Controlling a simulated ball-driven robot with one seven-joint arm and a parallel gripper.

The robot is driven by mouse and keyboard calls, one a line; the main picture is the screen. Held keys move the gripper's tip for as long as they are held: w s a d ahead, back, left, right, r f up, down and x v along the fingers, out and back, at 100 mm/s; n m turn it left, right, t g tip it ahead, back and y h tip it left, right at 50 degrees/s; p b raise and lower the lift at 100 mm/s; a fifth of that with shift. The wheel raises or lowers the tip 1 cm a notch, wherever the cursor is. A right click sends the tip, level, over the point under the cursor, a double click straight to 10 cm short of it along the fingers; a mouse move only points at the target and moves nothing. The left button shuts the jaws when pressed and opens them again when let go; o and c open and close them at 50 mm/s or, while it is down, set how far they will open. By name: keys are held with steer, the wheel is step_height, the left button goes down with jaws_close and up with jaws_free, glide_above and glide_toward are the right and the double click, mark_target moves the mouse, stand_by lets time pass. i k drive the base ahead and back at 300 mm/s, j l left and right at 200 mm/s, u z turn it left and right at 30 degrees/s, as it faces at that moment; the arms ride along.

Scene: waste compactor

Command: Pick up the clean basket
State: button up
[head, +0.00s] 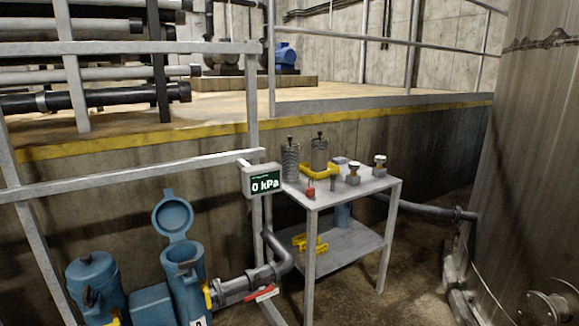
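Two upright cylindrical baskets with dark top knobs stand on the grey metal table (338,194). The left one is a grey mesh basket (290,163) that looks clean, standing on the bare tabletop near the back left corner. The right one is a browner, duller basket (319,154) standing in a yellow tray (333,171). Which one is the clean basket is not marked; the grey mesh looks cleaner. My gripper is not in view.
Small fittings (353,175) and a red item (310,190) sit on the table. A railing post and a 0 kPa display (264,181) stand close left of it. A blue strainer housing (183,275) with raised lid, a pipe with red handle (265,293) and a large tank (530,180) flank it.

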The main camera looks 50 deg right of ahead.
mark_target(291, 151)
steer(key=i+l, duration=0.15)
steer(key=l, duration=0.15)
steer(key=i+l+u, duration=0.1)
steer(key=l, duration=0.25)
steer(key=i+l+u, duration=0.1)
steer(key=l, duration=0.2)
steer(key=i+l, duration=0.15)
steer(key=l, duration=0.2)
steer(key=i+l+u, duration=0.1)
steer(key=l, duration=0.2)
